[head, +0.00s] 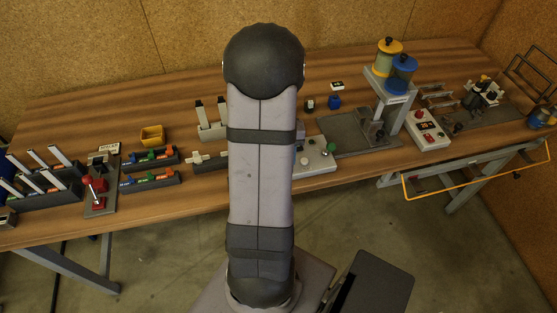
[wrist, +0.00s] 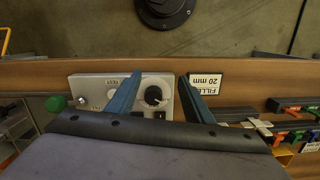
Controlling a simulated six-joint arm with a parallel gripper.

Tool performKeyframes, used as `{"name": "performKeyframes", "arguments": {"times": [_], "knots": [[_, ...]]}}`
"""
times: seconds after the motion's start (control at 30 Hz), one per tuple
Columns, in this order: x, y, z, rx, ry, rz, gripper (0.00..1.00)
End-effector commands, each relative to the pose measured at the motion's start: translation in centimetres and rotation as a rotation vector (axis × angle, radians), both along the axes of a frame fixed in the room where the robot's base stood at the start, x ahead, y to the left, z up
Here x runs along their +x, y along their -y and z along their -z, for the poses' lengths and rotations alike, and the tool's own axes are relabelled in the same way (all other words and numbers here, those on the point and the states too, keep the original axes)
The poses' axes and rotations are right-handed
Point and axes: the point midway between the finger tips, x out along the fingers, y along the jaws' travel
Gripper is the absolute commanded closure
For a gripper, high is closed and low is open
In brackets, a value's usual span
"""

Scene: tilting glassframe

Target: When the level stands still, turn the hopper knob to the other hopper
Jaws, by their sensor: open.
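A black round knob (wrist: 154,97) with a white pointer mark sits on a light control box (wrist: 88,84) in the wrist view. My gripper (wrist: 160,74) is open, with its two blue-grey fingers apart, one on each side of the knob in the picture; I cannot tell whether they touch it. In the head view the control box (head: 315,157) shows beside my arm, with a green button (head: 331,147). A yellow hopper (head: 388,53) and a blue hopper (head: 403,74) stand on a grey stand at the right. I cannot make out a level.
A "FILLER 20 mm" label (wrist: 207,82) lies right of the box. Racks of coloured parts (head: 150,156) and a yellow bin (head: 152,135) are at the left.

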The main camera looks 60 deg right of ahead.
Motion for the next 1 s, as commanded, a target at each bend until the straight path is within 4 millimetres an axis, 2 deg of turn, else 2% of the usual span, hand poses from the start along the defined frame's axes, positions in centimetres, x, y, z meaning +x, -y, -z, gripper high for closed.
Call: {"name": "performKeyframes", "arguments": {"times": [0.1,0.2,0.4,0.7,0.87,1.0], "knots": [[1.9,3.4,-1.9,-0.063,0.039,-0.106,0.53],[2.6,4.7,-3.0,-0.086,0.054,-0.214,0.53],[2.4,4.3,-3.0,-0.067,0.053,-0.369,0.53],[2.4,4.2,-2.7,-0.063,0.053,-0.409,0.53],[2.4,4.2,-1.4,-0.060,0.052,-0.408,0.53],[2.3,4.1,0.4,-0.059,0.052,-0.408,0.53]]}}
